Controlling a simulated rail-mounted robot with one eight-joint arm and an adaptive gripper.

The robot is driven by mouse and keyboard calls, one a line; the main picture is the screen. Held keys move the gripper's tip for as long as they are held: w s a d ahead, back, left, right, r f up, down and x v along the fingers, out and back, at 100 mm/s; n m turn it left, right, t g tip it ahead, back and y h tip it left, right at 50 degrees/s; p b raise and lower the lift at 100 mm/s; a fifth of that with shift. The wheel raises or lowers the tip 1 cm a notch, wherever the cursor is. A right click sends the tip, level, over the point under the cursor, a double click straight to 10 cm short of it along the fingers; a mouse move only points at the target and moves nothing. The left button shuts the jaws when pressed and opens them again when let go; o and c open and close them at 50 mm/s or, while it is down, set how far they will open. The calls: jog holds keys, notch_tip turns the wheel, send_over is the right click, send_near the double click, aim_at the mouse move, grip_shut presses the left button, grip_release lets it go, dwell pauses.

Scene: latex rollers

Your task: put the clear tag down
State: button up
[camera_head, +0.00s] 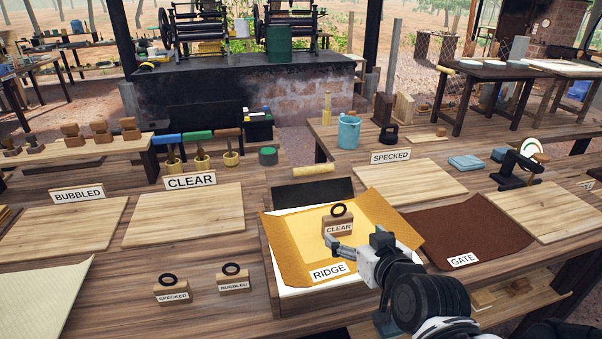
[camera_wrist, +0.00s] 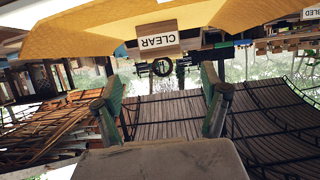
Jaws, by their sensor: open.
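The clear tag (camera_head: 339,227) is a small wooden block with a white CLEAR label and a black ring on top. It stands upright on the yellow sheet (camera_head: 290,225), behind the RIDGE label (camera_head: 329,271). My gripper (camera_head: 355,248) is open and empty, just in front of the tag in the head view. In the wrist view the tag (camera_wrist: 158,38) appears upside down, beyond the spread fingers (camera_wrist: 163,95) and not between them. Any contact between finger and tag cannot be told from the head view.
Specked (camera_head: 173,291) and bubbled (camera_head: 233,279) tags stand at the front left. A bare board (camera_head: 185,215) lies by the CLEAR sign (camera_head: 190,181), another (camera_head: 65,230) by the BUBBLED sign (camera_head: 78,195). A brown sheet (camera_head: 455,232) with a GATE label lies right of my gripper.

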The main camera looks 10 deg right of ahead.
jog(key=shift+s, duration=0.25)
jog(key=shift+s+a+g, duration=0.5)
jog(key=shift+s+g, duration=0.05)
jog(key=shift+g, duration=0.45)
jog(key=s+r+g, duration=0.2)
jog(key=s+g, duration=0.2)
jog(key=s, duration=0.3)
jog(key=shift+s+d+r+m+g+h, duration=0.25)
jog(key=shift+m+g+h, duration=0.05)
jog(key=shift+h, duration=0.1)
